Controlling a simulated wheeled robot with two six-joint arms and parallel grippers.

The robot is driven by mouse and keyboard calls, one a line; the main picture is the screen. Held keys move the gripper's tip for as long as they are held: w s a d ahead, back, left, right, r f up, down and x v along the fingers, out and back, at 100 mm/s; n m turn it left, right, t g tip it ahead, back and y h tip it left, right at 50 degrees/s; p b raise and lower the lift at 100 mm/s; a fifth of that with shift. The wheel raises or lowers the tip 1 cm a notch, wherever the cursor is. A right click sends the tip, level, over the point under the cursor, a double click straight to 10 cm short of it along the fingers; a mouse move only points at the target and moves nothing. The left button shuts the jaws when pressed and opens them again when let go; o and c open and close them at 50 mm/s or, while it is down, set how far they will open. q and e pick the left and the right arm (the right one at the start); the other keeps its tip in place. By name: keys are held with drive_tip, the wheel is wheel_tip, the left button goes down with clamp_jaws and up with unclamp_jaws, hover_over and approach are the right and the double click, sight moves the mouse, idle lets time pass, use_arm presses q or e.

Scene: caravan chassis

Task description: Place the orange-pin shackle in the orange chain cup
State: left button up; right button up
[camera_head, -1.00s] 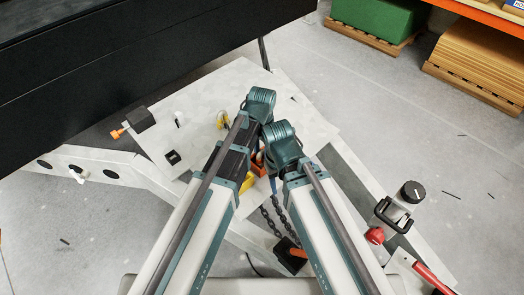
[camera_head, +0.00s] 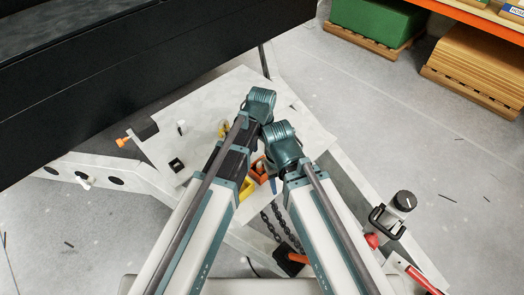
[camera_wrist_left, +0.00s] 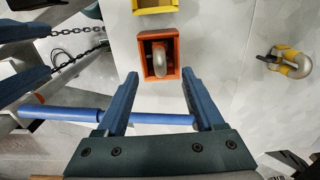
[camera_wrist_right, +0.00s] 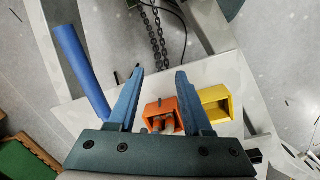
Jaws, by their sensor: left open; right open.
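The orange cup (camera_wrist_left: 146,68) stands on the pale plate, and a grey shackle (camera_wrist_left: 160,60) sits inside it. The cup also shows in the right wrist view (camera_wrist_right: 150,111) and partly behind my arms in the head view (camera_head: 259,172). My left gripper (camera_wrist_left: 161,74) is open and empty, its fingertips pointing towards the cup from either side in its wrist view. My right gripper (camera_wrist_right: 160,71) is open and empty, with the cup between and behind its fingers in its view. In the head view both sets of fingertips are hidden.
A yellow cup (camera_wrist_left: 155,4) is beside the orange one. Chains (camera_head: 272,222) hang near the front. A blue bar (camera_wrist_right: 80,70) is near my right gripper. The jockey wheel handle (camera_head: 388,220) stands right.

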use_arm(q)
wheel_tip(320, 180, up, 8)
drive_tip(key=p, duration=0.6)
drive_tip(key=shift+f, duration=0.2)
drive_tip(key=s+a+n, duration=0.4)
drive_tip(key=a+n, duration=0.1)
drive_tip(key=a, duration=0.4)
drive_tip(key=s+a+n, duration=0.4)
drive_tip(key=a, duration=0.4)
drive_tip(key=s+d+m+y, duration=0.1)
drive_tip(key=s+d+m, duration=0.2)
drive_tip(key=d, duration=0.8)
drive_tip(key=shift+s+m, duration=0.4)
drive_tip(key=shift+s, duration=0.6)
